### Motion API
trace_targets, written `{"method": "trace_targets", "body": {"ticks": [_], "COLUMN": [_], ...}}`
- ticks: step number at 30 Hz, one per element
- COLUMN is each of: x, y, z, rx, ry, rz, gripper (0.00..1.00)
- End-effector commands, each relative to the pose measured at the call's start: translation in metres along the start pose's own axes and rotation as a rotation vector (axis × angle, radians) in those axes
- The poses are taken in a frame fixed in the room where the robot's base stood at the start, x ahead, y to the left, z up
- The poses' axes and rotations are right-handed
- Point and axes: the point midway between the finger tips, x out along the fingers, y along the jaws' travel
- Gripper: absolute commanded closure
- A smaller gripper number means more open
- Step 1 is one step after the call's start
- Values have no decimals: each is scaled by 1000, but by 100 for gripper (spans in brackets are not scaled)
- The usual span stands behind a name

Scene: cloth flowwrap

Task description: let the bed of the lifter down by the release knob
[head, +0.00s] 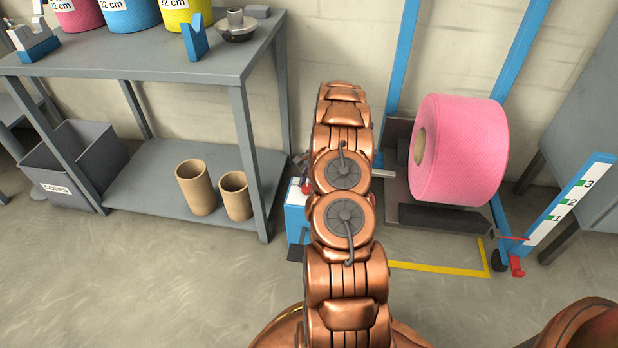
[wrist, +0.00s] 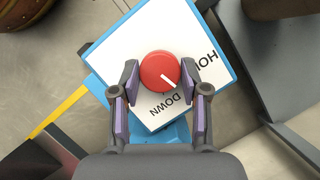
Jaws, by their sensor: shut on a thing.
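In the wrist view the red release knob (wrist: 158,68) sits on a white-topped blue box marked DOWN and HOLD. My gripper (wrist: 160,74) has its two fingers against opposite sides of the knob, shut on it. The knob's white line points to the lower right, toward the word DOWN (wrist: 172,105). The lifter's grey bed (head: 440,217) sits low between blue posts and bears a large pink roll (head: 475,150). A red pointer (head: 514,238) stands near the scale's lower end, by the 1.
A grey workbench (head: 170,60) stands left, with coloured rolls on top and two brown cores (head: 196,188) on its lower shelf. A CORES bin (head: 75,165) is at far left. Yellow floor tape (head: 440,268) runs before the lifter. The front left floor is clear.

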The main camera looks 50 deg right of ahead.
Motion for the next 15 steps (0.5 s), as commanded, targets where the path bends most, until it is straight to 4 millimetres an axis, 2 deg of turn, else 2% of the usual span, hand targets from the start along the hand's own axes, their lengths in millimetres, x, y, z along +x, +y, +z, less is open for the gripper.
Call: {"method": "trace_targets", "body": {"ticks": [1, 15], "x": [-4, -2], "y": [-1, -3], "z": [2, 2], "rx": [-41, -445], "ry": [1, -1], "rz": [18, 187], "gripper": [90, 90]}}
